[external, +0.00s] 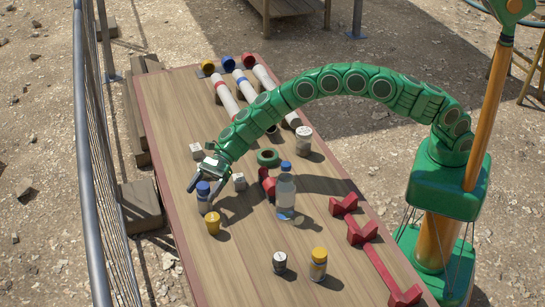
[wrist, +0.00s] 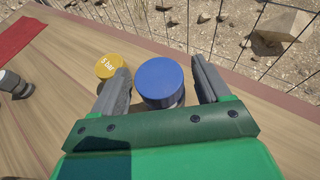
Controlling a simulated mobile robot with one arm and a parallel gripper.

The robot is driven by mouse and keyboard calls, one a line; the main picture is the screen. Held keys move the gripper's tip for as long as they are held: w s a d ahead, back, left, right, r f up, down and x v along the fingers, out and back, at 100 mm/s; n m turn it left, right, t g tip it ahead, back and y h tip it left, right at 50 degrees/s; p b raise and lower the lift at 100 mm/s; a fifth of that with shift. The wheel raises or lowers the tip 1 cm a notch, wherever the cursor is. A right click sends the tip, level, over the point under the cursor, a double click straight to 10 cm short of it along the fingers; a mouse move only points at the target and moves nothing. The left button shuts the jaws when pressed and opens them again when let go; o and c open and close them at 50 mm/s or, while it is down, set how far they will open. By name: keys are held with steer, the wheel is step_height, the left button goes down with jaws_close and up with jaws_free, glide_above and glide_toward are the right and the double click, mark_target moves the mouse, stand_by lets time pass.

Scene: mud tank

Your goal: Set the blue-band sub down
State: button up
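My gripper (external: 205,188) is open near the table's left side. Its two fingers stand on either side of a jar with a blue lid (external: 203,189). In the wrist view the round blue lid (wrist: 160,81) sits between the fingers, with a visible gap at the right one; contact at the left is hard to judge. A white tube with a blue band (external: 241,79), seemingly the blue-band sub, lies at the far end of the table, away from my gripper. It lies between two similar white tubes, one with a red band (external: 226,98).
A yellow-lidded item (external: 213,223) stands close beside the blue-lidded jar. White blocks (external: 239,181), a green ring (external: 268,157) and a clear bottle (external: 286,195) stand to the right. Red V-shaped supports (external: 363,232) line the right edge. A fence (external: 97,170) runs along the left.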

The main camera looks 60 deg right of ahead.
steer(key=shift+r, duration=0.2)
steer(key=v, duration=1.2)
